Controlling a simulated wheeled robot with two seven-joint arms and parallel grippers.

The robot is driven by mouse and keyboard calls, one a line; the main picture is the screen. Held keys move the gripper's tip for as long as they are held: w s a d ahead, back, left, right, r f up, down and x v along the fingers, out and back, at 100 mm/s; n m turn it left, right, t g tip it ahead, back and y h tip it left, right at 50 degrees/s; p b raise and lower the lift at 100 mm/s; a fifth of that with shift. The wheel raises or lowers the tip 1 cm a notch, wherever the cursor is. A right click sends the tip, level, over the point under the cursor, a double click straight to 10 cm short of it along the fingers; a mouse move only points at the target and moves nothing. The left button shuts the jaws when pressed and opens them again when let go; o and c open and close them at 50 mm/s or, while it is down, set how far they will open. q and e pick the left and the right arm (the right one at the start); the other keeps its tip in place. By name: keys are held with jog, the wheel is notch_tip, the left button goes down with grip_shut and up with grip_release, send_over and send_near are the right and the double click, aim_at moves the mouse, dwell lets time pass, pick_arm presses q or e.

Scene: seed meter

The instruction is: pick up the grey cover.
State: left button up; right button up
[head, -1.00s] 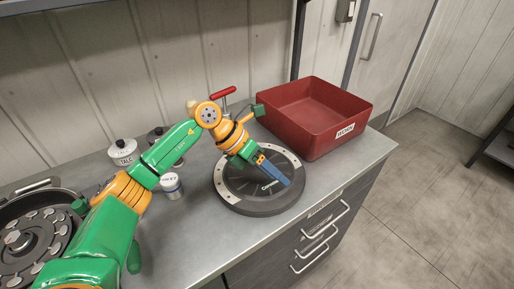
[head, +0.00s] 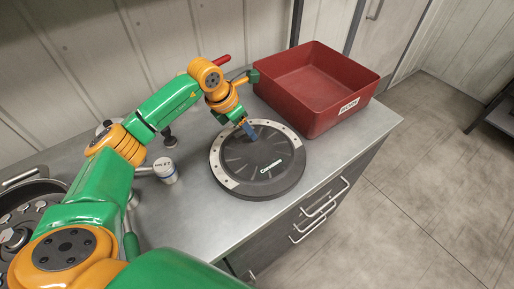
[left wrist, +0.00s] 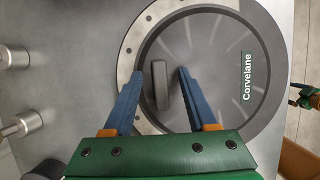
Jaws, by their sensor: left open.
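The grey cover (head: 262,172) is a dark round disc with a pale ring plate along one side and a "Corvelane" label. It lies flat on the grey bench top. The cover also shows in the left wrist view (left wrist: 215,85), where a short raised bar handle (left wrist: 160,85) stands on it. My left gripper (head: 250,131) is over the far part of the cover, pointing down. In the left wrist view its blue fingers (left wrist: 160,74) are open, one on each side of the bar handle. I cannot tell how high the fingertips are. Nothing is held.
A red open bin (head: 325,95) stands behind and right of the cover. A dark round pan with several discs (head: 15,225) is at the far left. A green and orange piece (left wrist: 303,97), apparently mine, shows at the wrist view's right edge.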

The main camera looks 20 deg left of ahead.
pick_arm(q)
jog(key=shift+s, duration=0.1)
grip_shut()
jog(key=shift+r, duration=0.1)
